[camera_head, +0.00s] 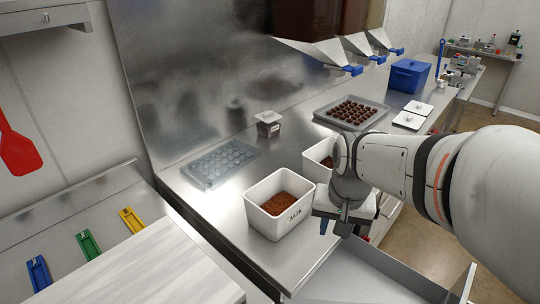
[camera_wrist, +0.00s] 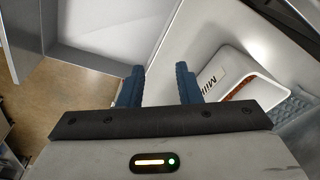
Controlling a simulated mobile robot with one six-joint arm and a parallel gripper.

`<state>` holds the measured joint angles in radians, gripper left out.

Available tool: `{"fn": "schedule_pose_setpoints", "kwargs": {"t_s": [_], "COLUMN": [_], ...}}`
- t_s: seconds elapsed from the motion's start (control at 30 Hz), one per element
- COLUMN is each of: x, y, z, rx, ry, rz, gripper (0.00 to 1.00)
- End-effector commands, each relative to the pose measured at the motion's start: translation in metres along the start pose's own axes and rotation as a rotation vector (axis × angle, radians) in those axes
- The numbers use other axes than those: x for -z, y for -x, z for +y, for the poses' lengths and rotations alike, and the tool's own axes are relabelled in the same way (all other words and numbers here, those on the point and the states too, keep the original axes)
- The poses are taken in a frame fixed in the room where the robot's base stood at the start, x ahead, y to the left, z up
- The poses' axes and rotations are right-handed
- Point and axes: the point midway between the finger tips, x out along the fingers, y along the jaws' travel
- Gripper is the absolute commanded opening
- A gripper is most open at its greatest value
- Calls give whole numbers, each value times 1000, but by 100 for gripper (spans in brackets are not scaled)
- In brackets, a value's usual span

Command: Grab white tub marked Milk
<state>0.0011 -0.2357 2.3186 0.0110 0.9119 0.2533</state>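The white tub marked Milk (camera_head: 281,205) stands on the steel counter in the head view, holding brown granules. In the wrist view the tub (camera_wrist: 240,68) shows at the right, its Milk label facing my gripper's side. My gripper (camera_head: 330,222) is just right of the tub in the head view, pointing down and apart from it. In the wrist view its two blue fingers (camera_wrist: 160,86) are spread with nothing between them, beside the tub and not around it.
A second white tub (camera_head: 318,157) with brown contents stands behind, partly hidden by my arm. A clear mould (camera_head: 221,162) lies left of the Milk tub. A small lidded container (camera_head: 268,124) and a tray of chocolates (camera_head: 351,113) stand farther back. An open drawer (camera_head: 365,272) lies in front.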

Motion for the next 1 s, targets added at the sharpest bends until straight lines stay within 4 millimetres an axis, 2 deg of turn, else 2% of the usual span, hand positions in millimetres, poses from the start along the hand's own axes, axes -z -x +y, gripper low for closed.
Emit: {"fn": "schedule_pose_setpoints", "kwargs": {"t_s": [0.03, 0.2, 0.4, 0.63, 1.0], "x": [14, 55, 90, 108, 106], "y": [2, -7, -26, -41, -77], "z": [-10, -39, -70, -88, -89], "rx": [-5, -26, -58, -80, -85], "ry": [-46, -226, -410, -519, -536], "rz": [-19, -65, -105, -122, -127], "gripper": [31, 31, 31, 31, 31]}}
